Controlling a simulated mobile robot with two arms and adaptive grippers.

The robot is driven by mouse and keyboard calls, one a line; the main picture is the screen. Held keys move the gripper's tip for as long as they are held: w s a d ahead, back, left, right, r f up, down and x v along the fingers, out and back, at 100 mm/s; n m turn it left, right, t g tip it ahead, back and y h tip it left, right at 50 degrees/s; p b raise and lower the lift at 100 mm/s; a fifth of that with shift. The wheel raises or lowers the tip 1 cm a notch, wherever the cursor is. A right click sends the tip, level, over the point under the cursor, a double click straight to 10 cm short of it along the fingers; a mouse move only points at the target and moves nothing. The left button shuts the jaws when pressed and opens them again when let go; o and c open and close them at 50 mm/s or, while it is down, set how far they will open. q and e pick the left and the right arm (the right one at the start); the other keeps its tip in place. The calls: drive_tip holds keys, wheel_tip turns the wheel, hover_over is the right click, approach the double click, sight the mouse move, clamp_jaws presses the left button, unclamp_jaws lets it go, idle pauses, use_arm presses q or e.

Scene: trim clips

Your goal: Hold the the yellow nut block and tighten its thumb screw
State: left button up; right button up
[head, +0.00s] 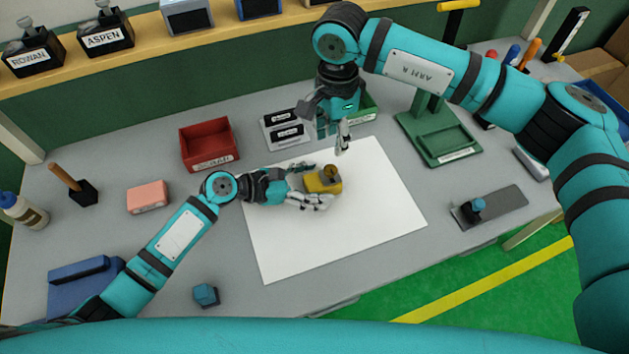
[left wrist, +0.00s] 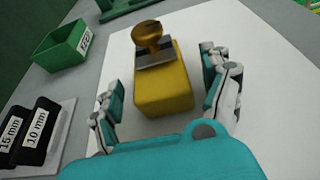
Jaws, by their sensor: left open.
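The yellow nut block (head: 318,185) lies on the white sheet, and its brass-coloured thumb screw (head: 331,171) stands on its far end. In the left wrist view the block (left wrist: 163,92) sits between my fingers, with a grey plate and the round screw head (left wrist: 148,36) at its far end. My left gripper (head: 319,183) is open, one finger on each side of the block; gaps show in the left wrist view (left wrist: 165,88). My right gripper (head: 336,142) points down above and just behind the block, apart from the screw. Its finger opening is unclear.
The white sheet (head: 390,215) is otherwise clear. A green stand (head: 436,150) is right, a pink block (head: 148,197) left, a blue cube (head: 206,295) in front.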

sight(331, 169)
use_arm(q)
drive_tip(key=shift+d, duration=0.1)
drive_tip(key=shift+c, duration=0.4)
drive_tip(key=c, duration=1.3)
use_arm(e)
drive_tip(key=shift+o, duration=1.5)
drive_tip(key=n, duration=0.3)
drive_tip(key=shift+r, duration=0.3)
wheel_tip(331, 169, down, 10)
drive_tip(key=n, duration=1.3)
drive_tip(key=shift+f, duration=0.15)
